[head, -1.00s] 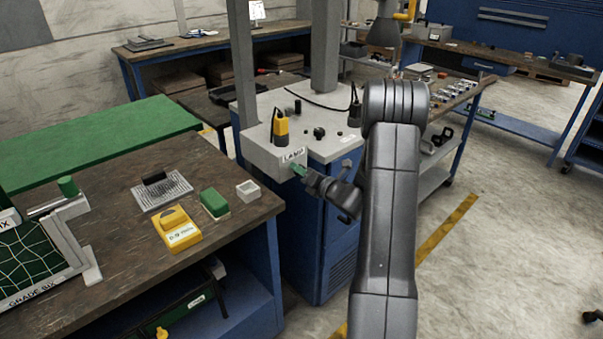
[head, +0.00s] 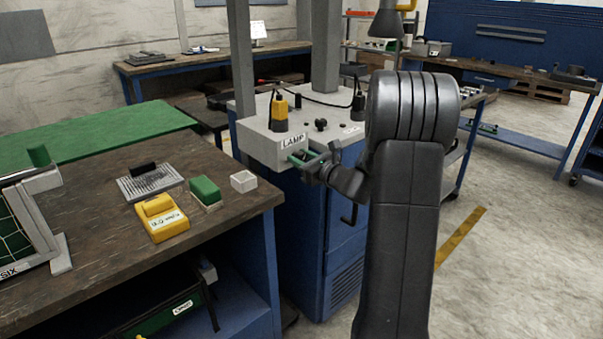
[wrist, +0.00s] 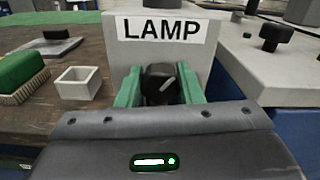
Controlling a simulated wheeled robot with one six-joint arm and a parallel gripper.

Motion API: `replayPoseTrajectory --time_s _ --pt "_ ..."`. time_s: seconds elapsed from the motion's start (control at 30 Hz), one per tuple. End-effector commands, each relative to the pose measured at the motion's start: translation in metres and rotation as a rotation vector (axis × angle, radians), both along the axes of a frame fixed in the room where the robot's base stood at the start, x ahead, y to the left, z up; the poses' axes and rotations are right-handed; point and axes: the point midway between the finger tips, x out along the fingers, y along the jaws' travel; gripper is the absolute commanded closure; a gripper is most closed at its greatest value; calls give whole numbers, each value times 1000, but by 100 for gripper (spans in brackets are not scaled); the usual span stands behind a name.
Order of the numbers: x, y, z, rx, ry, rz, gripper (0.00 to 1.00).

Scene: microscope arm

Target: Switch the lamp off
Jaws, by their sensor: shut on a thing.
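The lamp knob (wrist: 161,84) is black and round with a pale pointer line. It sits on the front face of the grey control box under the white LAMP label (wrist: 162,29). The pointer slants up and to the right in the wrist view. My gripper (wrist: 160,88) has green fingers on the left and right sides of the knob and is shut on it. In the head view my gripper (head: 300,158) is at the front of the box, below the LAMP label (head: 293,142); the knob is hidden there.
A wooden bench (head: 100,225) at left holds a yellow box (head: 161,217), a green brush (head: 204,191) and a small white tray (head: 243,181). A yellow device (head: 280,112) and black knobs stand on top of the grey console. Open floor lies at right.

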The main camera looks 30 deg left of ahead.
Motion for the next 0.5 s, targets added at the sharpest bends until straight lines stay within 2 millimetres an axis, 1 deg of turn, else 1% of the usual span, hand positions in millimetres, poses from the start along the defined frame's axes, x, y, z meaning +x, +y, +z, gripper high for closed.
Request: replayPoseTrajectory --time_s 0.03,0.5 --pt "0 0 -8 -17 -46 0 89" --pt "-2 0 -6 -174 -426 0 89"
